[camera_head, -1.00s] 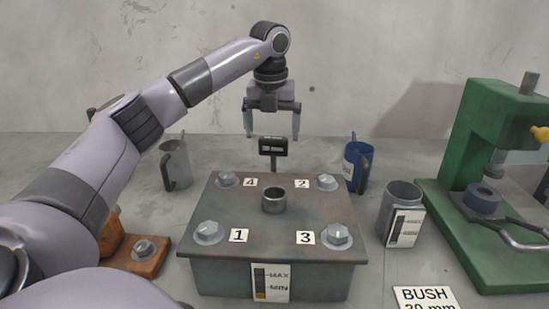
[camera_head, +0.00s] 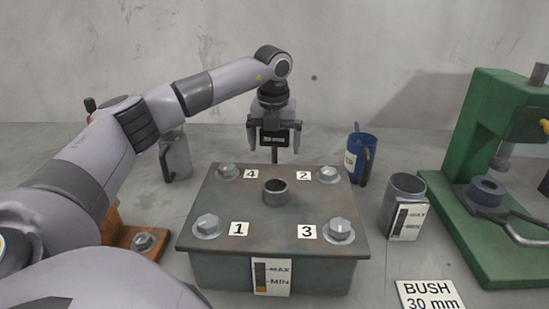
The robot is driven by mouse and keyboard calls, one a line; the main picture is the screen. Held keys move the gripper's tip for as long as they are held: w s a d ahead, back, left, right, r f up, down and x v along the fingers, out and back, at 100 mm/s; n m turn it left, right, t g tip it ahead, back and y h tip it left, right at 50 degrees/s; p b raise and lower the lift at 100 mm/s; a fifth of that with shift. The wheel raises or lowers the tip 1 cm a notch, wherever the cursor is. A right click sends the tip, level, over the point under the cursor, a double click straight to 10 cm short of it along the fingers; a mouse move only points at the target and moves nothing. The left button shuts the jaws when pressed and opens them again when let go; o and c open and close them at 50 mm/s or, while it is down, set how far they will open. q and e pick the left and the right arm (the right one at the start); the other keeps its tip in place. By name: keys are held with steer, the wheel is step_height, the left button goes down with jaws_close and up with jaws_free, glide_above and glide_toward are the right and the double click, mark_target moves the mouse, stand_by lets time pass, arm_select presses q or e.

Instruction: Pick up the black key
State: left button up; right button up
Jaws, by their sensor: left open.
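The black key (camera_head: 276,139) stands upright at the far side of the metal box (camera_head: 275,240), its dark head on a thin stem with small pale lettering. The foot of its stem is hidden behind the box's back edge. My left gripper (camera_head: 275,146) is open and points down at the key. One finger shows on each side of the key's head, with a gap on both sides. I cannot tell whether the head is exactly between the fingers or a little nearer to me. My right gripper is not in view.
The box top has several bolts numbered 1 to 4 and a central collar (camera_head: 275,191). A grey jug (camera_head: 178,158) stands left of the key, a blue jug (camera_head: 361,158) right. A metal cup (camera_head: 405,190) and a green press (camera_head: 490,150) stand further right.

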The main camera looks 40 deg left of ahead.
arm_select(q)
steer(key=c, duration=1)
steer(key=shift+r, duration=0.1)
steer(key=shift+c, duration=0.2)
steer(key=shift+r, duration=0.1)
